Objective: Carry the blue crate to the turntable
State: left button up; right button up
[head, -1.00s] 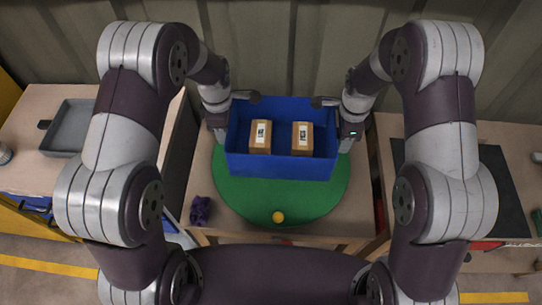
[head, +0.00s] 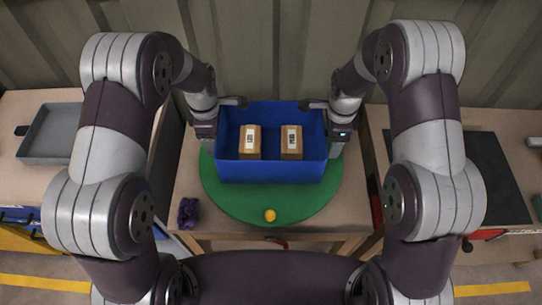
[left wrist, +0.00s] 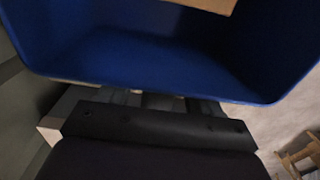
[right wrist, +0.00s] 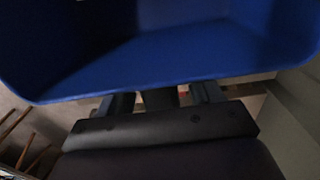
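The blue crate (head: 270,172) is upright over the green turntable (head: 325,195), with two brown boxes (head: 250,142) (head: 291,142) inside. It hides the middle and back of the turntable. I cannot tell whether its base touches the disc. My left gripper (head: 207,134) is at the crate's left end and my right gripper (head: 337,136) at its right end, both holding it. The crate's blue wall fills the left wrist view (left wrist: 150,60) and the right wrist view (right wrist: 170,50). The fingertips are hidden behind its rim there.
A purple crumpled thing (head: 188,213) lies left of the disc on the table (head: 185,180). A grey tray (head: 50,133) is on the left bench, a dark mat (head: 490,180) on the right bench. A corrugated wall (head: 270,50) stands close behind.

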pick_arm(q)
jog(key=shift+r, duration=0.1)
notch_tip(320, 180, up, 12)
jog(key=shift+f, duration=0.25)
jog(key=shift+r, duration=0.15)
pick_arm(e)
jog(key=shift+r, duration=0.35)
notch_tip(320, 180, up, 11)
jog(key=shift+r, duration=0.15)
